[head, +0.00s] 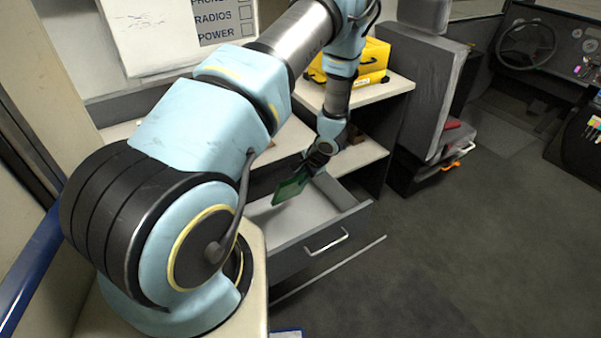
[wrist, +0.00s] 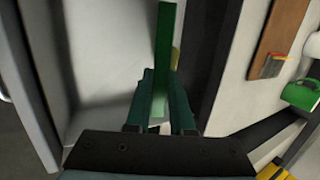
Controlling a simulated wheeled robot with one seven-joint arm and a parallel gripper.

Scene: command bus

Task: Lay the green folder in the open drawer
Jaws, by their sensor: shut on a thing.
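The green folder (head: 290,189) is held on edge in my gripper (head: 306,172), tilted, over the open drawer in the head view. In the wrist view the folder (wrist: 167,45) shows edge-on as a narrow green strip between the two fingers of my gripper (wrist: 160,95). The open drawer (head: 325,208) is pulled out below, with a pale interior and a grey front with a handle. Its pale inside (wrist: 95,50) also shows in the wrist view, left of the folder. Whether the folder touches the drawer cannot be told.
A yellow case (head: 372,62) sits on the cabinet top behind the arm. A grey seat (head: 425,85) stands to the right. In the wrist view, a brown board (wrist: 278,38) and a green object (wrist: 301,92) lie on the surface right of the drawer. The floor (head: 440,250) at right is clear.

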